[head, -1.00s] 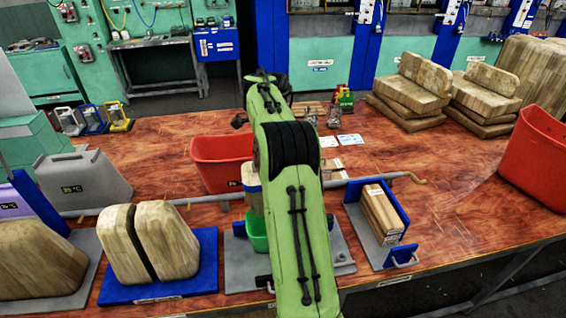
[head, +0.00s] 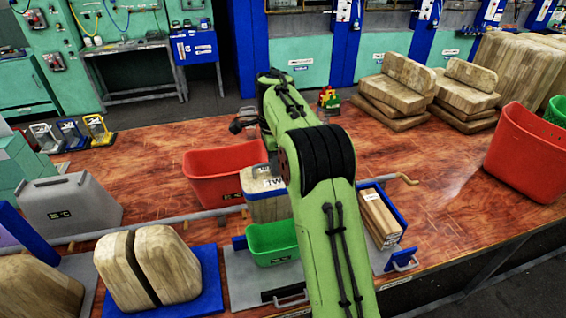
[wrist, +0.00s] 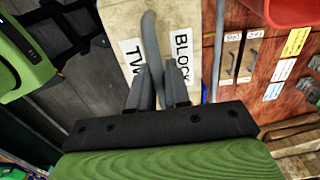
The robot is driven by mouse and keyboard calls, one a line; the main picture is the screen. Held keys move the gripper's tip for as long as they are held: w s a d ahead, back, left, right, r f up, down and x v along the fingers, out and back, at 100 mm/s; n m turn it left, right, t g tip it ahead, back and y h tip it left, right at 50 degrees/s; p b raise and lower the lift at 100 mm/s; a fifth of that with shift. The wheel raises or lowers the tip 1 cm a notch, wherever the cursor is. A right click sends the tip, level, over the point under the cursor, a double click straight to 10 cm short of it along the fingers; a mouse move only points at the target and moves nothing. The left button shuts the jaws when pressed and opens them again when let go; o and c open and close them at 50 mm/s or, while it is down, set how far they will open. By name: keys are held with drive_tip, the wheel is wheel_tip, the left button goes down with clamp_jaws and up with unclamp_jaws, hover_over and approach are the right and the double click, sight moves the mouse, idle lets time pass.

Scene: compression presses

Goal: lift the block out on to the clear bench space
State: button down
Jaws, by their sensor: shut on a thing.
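The block (head: 266,207) is pale wood with a white label on top. In the head view it stands upright between the red bin and the small green tub, partly hidden by my arm. In the wrist view the block (wrist: 125,18) shows its "TW…" and "BLOCK" labels and a grey curved handle (wrist: 150,40). My gripper (wrist: 161,92) is shut on that handle, one finger on each side. My gripper is hidden behind my green arm in the head view. I cannot tell whether the block's base is clear of what lies beneath. Clear bench (head: 440,175) lies to the right.
The green tub (head: 272,243) is on a grey press plate right in front of the block. A red bin (head: 225,178) is behind it. A blue holder with wooden slabs (head: 379,215) stands to the right. A long grey bar (head: 350,184) crosses behind. Another red bin (head: 530,150) is far right.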

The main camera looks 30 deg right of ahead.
wheel_tip(320, 180, up, 10)
drive_tip(key=p, duration=0.3)
drive_tip(key=shift+r, duration=0.1)
idle(0.7)
